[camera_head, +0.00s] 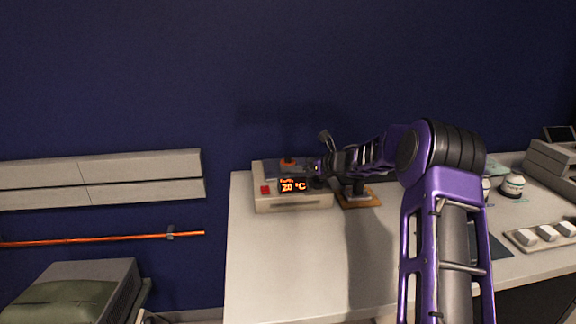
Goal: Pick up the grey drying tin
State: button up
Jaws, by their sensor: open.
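I cannot clearly pick out the grey drying tin. A low dark grey shape with an orange-red part (288,162) sits on top of a beige heating unit (292,203), and I cannot tell whether it is the tin. The unit has a red button and a lit orange display that seems to read 20 °C. My gripper (322,155) is open at the end of my purple and black arm, just right of the display and over the unit's right side. What lies behind the fingers and wrist is hidden.
A small wooden board (372,199) with a dark stand is below my wrist. The bench's front left is clear. A dark blue wall stands behind.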

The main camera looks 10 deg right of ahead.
aim_at(290, 163)
jog(key=shift+r+p+x, duration=0.1)
jog(key=shift+p+x, duration=0.25)
jog(key=shift+x, duration=1)
jog(key=shift+r+p+x, duration=0.15)
jog(key=shift+p+x, duration=0.15)
jog(key=shift+x, duration=1.1)
jog(key=c, duration=1.4)
